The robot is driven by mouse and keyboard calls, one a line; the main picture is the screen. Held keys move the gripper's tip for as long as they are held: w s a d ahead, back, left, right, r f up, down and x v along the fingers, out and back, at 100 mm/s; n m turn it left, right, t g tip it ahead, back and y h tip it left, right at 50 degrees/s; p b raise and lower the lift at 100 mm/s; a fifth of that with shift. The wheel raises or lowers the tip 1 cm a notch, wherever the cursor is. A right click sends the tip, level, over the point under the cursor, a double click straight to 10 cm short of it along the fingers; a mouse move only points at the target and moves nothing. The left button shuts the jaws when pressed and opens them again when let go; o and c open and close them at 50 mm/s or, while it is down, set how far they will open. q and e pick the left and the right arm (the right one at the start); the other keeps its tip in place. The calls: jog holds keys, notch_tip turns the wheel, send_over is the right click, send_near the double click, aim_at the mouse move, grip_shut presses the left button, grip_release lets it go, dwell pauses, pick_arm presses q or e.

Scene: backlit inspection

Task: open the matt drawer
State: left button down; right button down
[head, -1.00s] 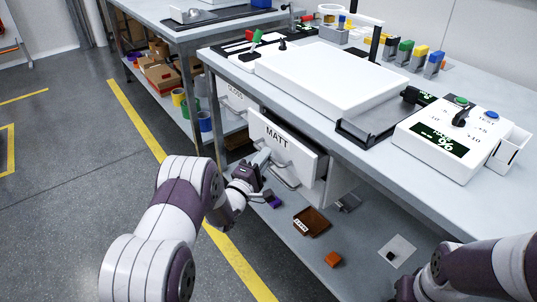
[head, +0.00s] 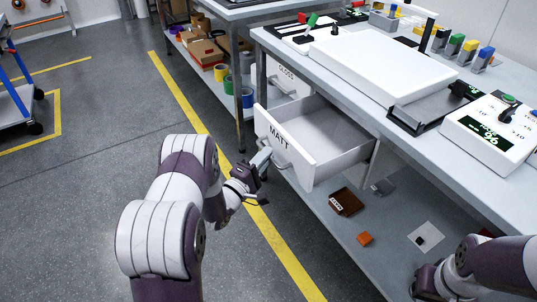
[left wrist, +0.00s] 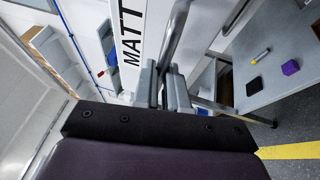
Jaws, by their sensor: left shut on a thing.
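The white drawer labelled MATT (head: 290,146) is pulled well out from under the workbench, and its inside looks empty. Its front panel with the label also shows in the left wrist view (left wrist: 128,40). My left gripper (head: 262,160) is shut on the metal bar handle (head: 280,156) of this drawer. In the left wrist view the fingers (left wrist: 163,88) close around the handle bar (left wrist: 174,35). My right arm comes in at the lower right, and its gripper (head: 425,285) is at the picture's bottom edge, away from the drawer; its fingers are not clear.
The GLOSS drawer (head: 288,76) beside it looks closed. The lower shelf (head: 325,235) holds a brown tray (head: 346,202) and an orange block (head: 365,239). The workbench top carries a white light panel (head: 380,65) and a control box (head: 492,130).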

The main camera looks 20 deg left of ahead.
pick_arm(q)
jog(key=c, duration=1.2)
grip_release()
jog(key=shift+s, duration=0.1)
jog(key=p+v, duration=0.1)
jog(key=v, duration=1.1)
jog(key=shift+s+p, duration=0.25)
jog(key=shift+p, duration=0.15)
